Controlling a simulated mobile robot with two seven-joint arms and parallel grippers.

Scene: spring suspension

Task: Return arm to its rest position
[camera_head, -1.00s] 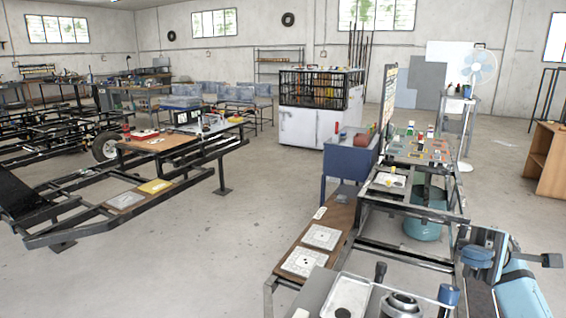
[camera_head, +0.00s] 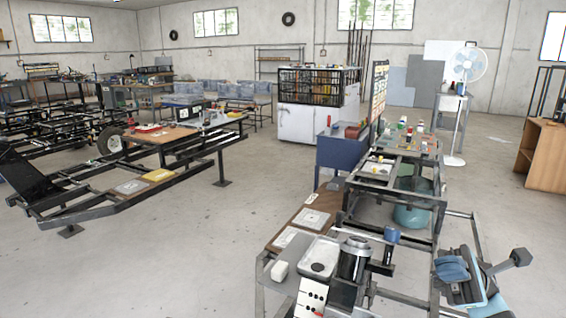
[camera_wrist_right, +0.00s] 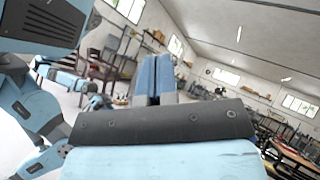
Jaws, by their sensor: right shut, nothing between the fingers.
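My right gripper (camera_head: 452,268) is at the lower right of the head view, on my light blue arm. Its blue fingers are together and hold nothing. They also show closed in the right wrist view (camera_wrist_right: 154,78), pointing up into the open room. The gripper is in the air to the right of the near workbench, apart from the parts on it. My left gripper does not show clearly in either view.
The near bench carries a grey-white tray (camera_head: 319,254), a dark metal cylinder (camera_head: 354,258), a blue-topped post (camera_head: 391,236) and a white panel with red knobs (camera_head: 311,298). A metal frame bench (camera_head: 392,198) stands behind. Open floor lies left and at right.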

